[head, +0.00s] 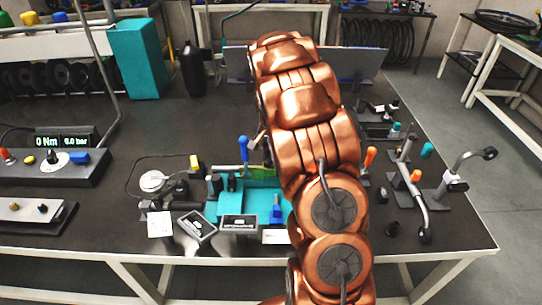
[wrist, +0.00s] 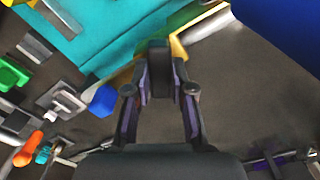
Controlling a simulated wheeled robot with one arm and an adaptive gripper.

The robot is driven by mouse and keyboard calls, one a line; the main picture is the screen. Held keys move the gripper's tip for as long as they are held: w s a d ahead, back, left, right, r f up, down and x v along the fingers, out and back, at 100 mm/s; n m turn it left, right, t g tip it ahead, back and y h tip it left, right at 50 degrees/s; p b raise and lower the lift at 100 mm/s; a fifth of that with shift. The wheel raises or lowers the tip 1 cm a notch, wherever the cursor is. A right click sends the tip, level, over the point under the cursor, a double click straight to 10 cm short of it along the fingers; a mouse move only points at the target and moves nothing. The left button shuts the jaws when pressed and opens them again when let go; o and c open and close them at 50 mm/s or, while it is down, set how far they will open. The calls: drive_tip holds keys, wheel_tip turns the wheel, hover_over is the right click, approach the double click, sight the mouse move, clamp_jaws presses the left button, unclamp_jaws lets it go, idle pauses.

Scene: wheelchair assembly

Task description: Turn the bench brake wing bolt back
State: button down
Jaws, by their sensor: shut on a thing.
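My gripper (wrist: 162,75) shows in the wrist view with its two fingers closed on a dark upright piece (wrist: 159,56), which appears to be the wing bolt. Its shape is mostly hidden between the fingertips. A yellow part (wrist: 178,47) and a green strip lie just beyond the fingertips. In the head view my copper arm covers the gripper, and I cannot make out the wing bolt there. A teal fixture (head: 230,198) with a blue upright handle (head: 243,149) stands left of the arm. I cannot tell which part is the bench brake.
Small display boxes (head: 238,222) stand at the bench's front edge. A pressure and torque readout (head: 62,142) is at left, a teal bin (head: 138,58) behind it. Stands with orange-tipped tools (head: 415,177) are right of my arm.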

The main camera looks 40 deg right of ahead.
sight(271, 158)
drive_tip(key=shift+a+f+n+b, duration=0.1)
drive_tip(key=shift+f+n+b, duration=0.2)
drive_tip(key=shift+n+b, duration=0.85)
drive_tip(key=shift+r+n+b, duration=0.25)
drive_tip(key=shift+n+b, duration=0.6)
drive_tip(key=shift+n, duration=0.2)
drive_tip(key=c, duration=1)
unclamp_jaws()
wheel_tip(271, 158, up, 12)
